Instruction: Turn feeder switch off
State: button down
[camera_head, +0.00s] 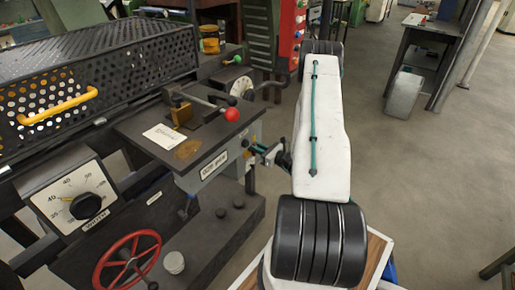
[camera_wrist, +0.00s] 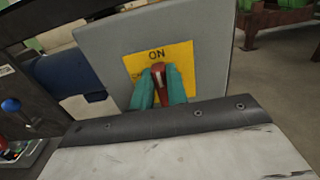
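The feeder switch is a small red lever (camera_wrist: 158,72) on a yellow plate (camera_wrist: 185,62) marked ON, fixed to a grey panel (camera_wrist: 105,52). In the wrist view my gripper (camera_wrist: 159,80) has its two teal fingers close together, one on each side of the lever, and appears shut on it. The lever stands up toward the word ON. In the head view my gripper (camera_head: 268,156) is at the right side of the grey box (camera_head: 205,170) under the machine's small table. The lever itself is hidden there.
A red-balled handle (camera_head: 232,114) rises above the machine table (camera_head: 160,130). A perforated guard (camera_head: 100,75), a dial (camera_head: 75,200) and a red handwheel (camera_head: 128,262) are to the left. A red panel with buttons (camera_head: 289,30) stands behind.

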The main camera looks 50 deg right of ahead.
jog(key=shift+n, duration=0.4)
jog(key=n, duration=0.5)
jog(key=a+f+n, duration=0.1)
jog(key=n, duration=0.5)
jog(key=a+f+n, duration=0.1)
jog(key=n, duration=0.5)
jog(key=shift+s, duration=0.1)
dwell(0.5)
jog(key=c, duration=1.4)
grip_release()
jog(key=shift+s, duration=0.1)
